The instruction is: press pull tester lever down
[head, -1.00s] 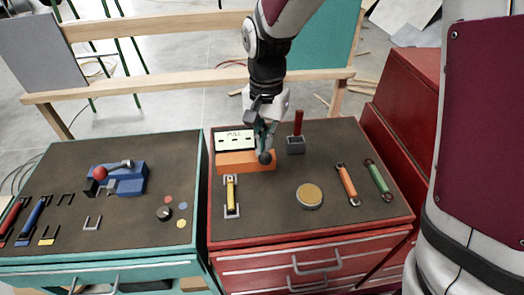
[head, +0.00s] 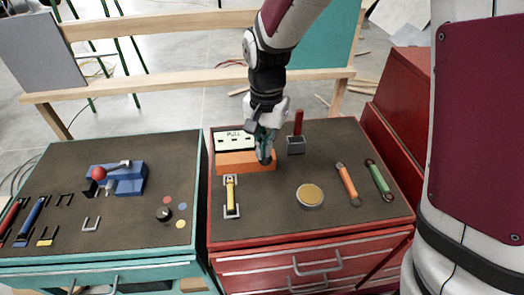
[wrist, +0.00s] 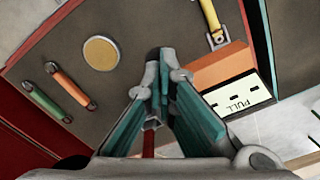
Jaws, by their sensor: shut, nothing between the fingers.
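The pull tester is an orange block (head: 240,162) with a pale panel marked PULL (head: 232,141) behind it, at the back left of the red cabinet's top. In the wrist view the orange block (wrist: 222,66) and the panel (wrist: 241,96) are at the right. My gripper (head: 265,158) is shut and empty, pointing down at the block's right end. A dark round knob (wrist: 152,54) shows partly behind my fingertips (wrist: 159,58) in the wrist view. The fingers hide most of it and the lever's arm; I cannot tell whether they touch.
A grey block with a red upright handle (head: 298,123) stands close right of my gripper. A yellow handle (head: 231,192), a round tan disc (head: 310,195), and orange (head: 347,182) and green (head: 378,179) handles lie nearer. The teal cabinet (head: 120,215) is left, across a gap.

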